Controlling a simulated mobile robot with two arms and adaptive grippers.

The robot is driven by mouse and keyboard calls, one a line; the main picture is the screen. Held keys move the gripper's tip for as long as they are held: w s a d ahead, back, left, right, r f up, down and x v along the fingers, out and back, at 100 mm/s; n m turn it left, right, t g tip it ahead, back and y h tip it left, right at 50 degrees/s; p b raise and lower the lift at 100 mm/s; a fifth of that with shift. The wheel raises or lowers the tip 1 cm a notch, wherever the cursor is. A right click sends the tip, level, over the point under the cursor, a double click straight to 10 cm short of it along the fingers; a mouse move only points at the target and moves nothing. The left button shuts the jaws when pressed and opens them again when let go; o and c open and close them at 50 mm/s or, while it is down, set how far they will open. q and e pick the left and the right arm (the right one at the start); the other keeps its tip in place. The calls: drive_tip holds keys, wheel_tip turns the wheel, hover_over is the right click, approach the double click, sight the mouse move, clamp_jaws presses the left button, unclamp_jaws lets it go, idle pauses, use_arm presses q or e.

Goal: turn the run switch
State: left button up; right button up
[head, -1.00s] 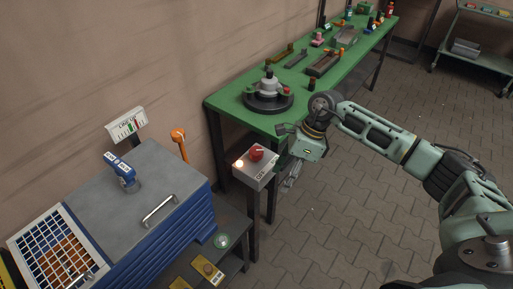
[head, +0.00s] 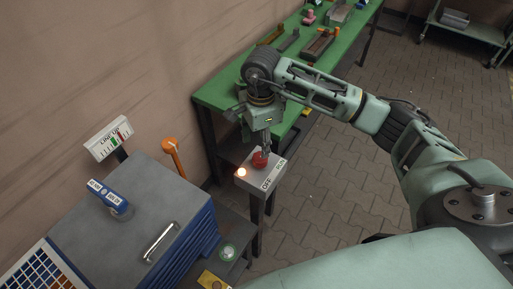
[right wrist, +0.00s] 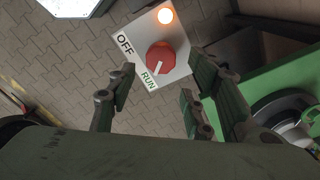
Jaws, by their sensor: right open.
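The run switch is a red knob (head: 260,160) on a light grey box (head: 268,177) marked OFF and RUN, on a post by the bench. The knob also shows in the right wrist view (right wrist: 160,59), where a white mark on its face lies toward the RUN label (right wrist: 149,81). An orange lamp (right wrist: 166,16) on the box is lit. My right gripper (head: 264,147) is just above the knob, pointing down. In the right wrist view its open fingers (right wrist: 160,84) stand to either side, with the knob slightly ahead of them. Contact cannot be told. My left gripper is out of view.
A green bench (head: 226,97) with parts stands behind the switch. A blue drawer cabinet (head: 140,200) is at left, carrying a blue tool (head: 109,197). A low dark shelf (head: 232,268) lies beside it. Paved floor (head: 330,180) is free at right.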

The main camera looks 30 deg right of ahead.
sight(260, 158)
drive_tip(key=f+p, duration=0.1)
drive_tip(key=f, duration=0.5)
drive_tip(key=shift+s+p, duration=0.2)
drive_tip(key=shift+p, duration=0.2)
drive_tip(key=shift+f, duration=0.25)
drive_tip(key=c, duration=1.1)
